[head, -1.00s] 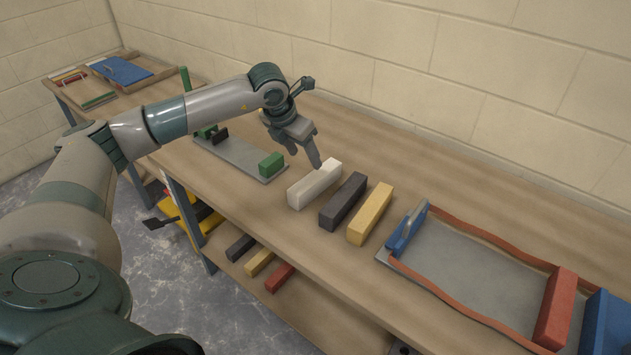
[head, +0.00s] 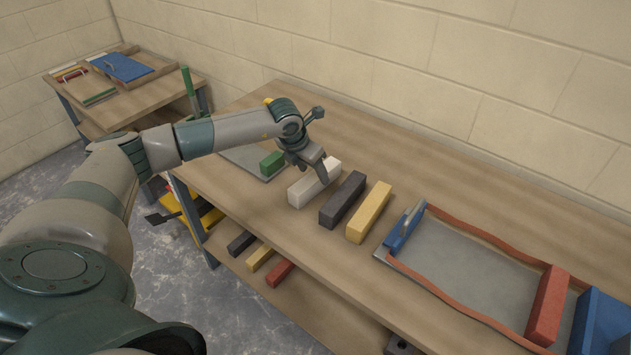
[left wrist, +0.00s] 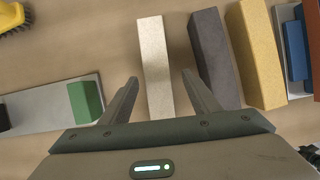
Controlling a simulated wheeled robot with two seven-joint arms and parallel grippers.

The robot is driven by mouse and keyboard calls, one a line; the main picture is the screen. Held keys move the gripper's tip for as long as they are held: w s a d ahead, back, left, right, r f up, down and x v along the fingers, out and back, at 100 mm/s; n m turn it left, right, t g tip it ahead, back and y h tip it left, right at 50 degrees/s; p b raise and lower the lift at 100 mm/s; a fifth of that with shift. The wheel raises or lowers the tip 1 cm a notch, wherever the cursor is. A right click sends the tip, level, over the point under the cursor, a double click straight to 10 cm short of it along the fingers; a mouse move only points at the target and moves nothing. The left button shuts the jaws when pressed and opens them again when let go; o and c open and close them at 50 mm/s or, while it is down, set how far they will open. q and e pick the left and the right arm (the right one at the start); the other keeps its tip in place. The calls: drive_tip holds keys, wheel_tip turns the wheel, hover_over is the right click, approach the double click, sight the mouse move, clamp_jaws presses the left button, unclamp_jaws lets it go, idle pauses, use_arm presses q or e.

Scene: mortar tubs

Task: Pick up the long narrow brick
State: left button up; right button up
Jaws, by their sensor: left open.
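A long white brick (head: 303,187) lies on the workbench, leftmost of three long bricks. It looks the narrowest in the left wrist view (left wrist: 155,60). A dark grey brick (head: 343,200) and a yellow brick (head: 369,212) lie to its right. My left gripper (head: 322,172) is open over the white brick, partly covering it in the head view. In the left wrist view its fingers (left wrist: 160,76) stand on either side of the white brick, with gaps on both sides. How high the fingertips are above the bench is hard to tell. My right gripper is not in view.
The dark grey brick lies close beyond the right finger. A grey board with a green block (head: 272,161) lies left. A grey tray with red edging (head: 484,240) stands right. More bricks lie on the lower shelf (head: 330,308). The bench front is clear.

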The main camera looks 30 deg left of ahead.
sight(314, 176)
use_arm(q)
drive_tip(key=shift+w+f+p, duration=0.25)
drive_tip(key=shift+f+p, duration=0.2)
drive_tip(key=shift+p, duration=0.05)
drive_tip(key=p+x, duration=0.1)
drive_tip(key=x, duration=0.2)
drive_tip(key=shift+a, duration=0.2)
drive_tip(key=shift+w+f+p, duration=0.2)
drive_tip(key=shift+f+p, duration=0.1)
drive_tip(key=shift+f, duration=0.25)
drive_tip(key=shift+c, duration=0.3)
clamp_jaws()
drive_tip(key=shift+w+r, duration=0.1)
